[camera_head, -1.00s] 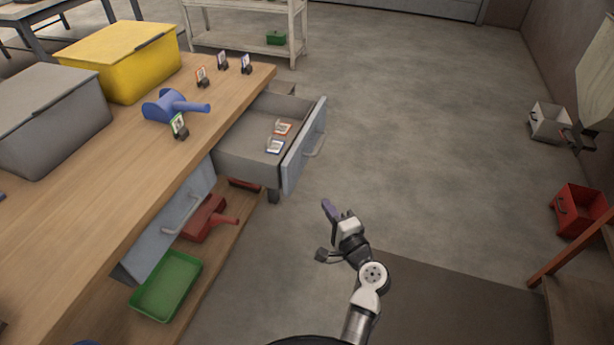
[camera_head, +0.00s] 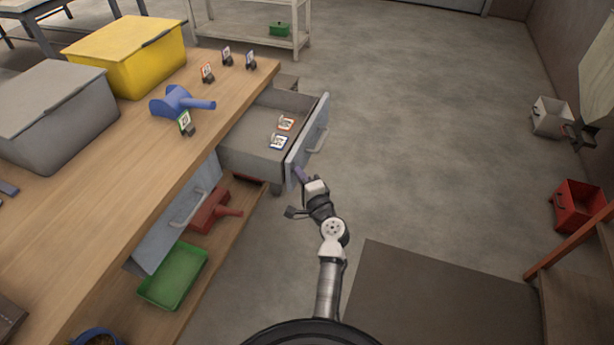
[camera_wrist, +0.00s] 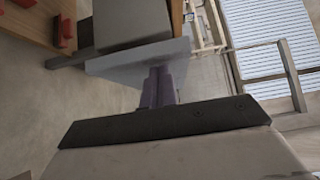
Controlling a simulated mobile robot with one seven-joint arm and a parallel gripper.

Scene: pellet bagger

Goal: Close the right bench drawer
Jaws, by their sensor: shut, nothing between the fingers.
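The right bench drawer (camera_head: 262,143) is pulled out from the wooden bench (camera_head: 150,165). Its grey front (camera_head: 308,138) has a bar handle (camera_head: 319,139), and small tags (camera_head: 281,139) lie inside. My gripper (camera_head: 299,173) is shut and empty, with its purple fingers at the near end of the drawer front. In the wrist view the fingers (camera_wrist: 158,85) overlap the drawer front (camera_wrist: 135,65); I cannot tell whether they touch it. A second drawer front (camera_head: 180,218) with a handle is farther left on the bench.
On the bench are a yellow bin (camera_head: 125,58), a grey bin (camera_head: 58,115), a blue scoop (camera_head: 180,102) and tag holders. The floor right of the drawer is clear.

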